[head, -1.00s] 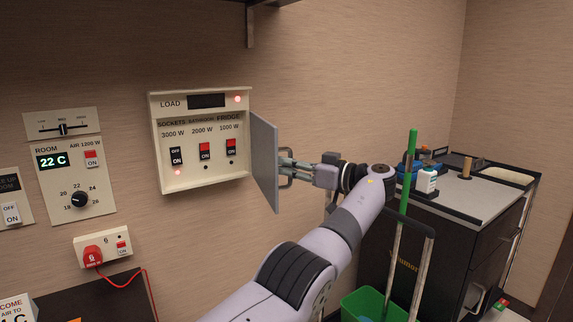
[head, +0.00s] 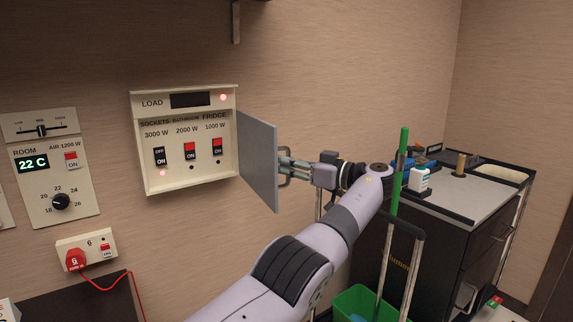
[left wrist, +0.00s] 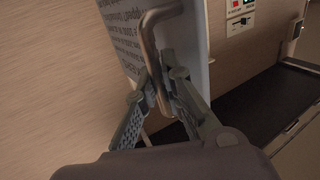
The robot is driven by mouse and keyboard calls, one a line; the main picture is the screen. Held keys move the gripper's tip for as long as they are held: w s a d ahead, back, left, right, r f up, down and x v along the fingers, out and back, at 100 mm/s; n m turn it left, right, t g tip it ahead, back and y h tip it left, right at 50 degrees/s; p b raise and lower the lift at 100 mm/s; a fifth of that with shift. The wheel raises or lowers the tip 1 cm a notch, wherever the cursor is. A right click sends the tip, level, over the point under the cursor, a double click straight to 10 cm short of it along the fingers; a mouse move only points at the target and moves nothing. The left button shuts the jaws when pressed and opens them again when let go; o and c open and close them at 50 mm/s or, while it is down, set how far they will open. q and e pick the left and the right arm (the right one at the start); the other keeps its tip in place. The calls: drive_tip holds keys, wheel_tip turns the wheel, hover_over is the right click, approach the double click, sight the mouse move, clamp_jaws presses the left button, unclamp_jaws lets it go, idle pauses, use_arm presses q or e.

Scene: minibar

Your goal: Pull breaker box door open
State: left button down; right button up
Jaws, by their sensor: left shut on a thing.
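The breaker box (head: 185,140) hangs on the wall at the left of the head view, with its switches exposed. Its grey door (head: 257,160) is hinged on the box's right side and stands wide open, swung out from the wall. My left gripper (head: 287,167) is shut on the door handle (head: 286,181), on the door's outer face. In the left wrist view, the fingers (left wrist: 160,95) sit on both sides of the bent metal handle (left wrist: 149,45), and the door (left wrist: 124,35) shows behind it. My right gripper is in neither view.
A dark cabinet (head: 440,225) with bottles and a tray on top stands at the right. A green-handled mop (head: 400,165) and a green bucket (head: 368,303) are in front of it. A thermostat panel (head: 55,185) and a red plug (head: 75,260) are at the left.

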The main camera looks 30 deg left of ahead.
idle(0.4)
use_arm(q)
drive_tip(key=c, duration=1.7)
unclamp_jaws()
drive_tip(key=shift+d, duration=0.1)
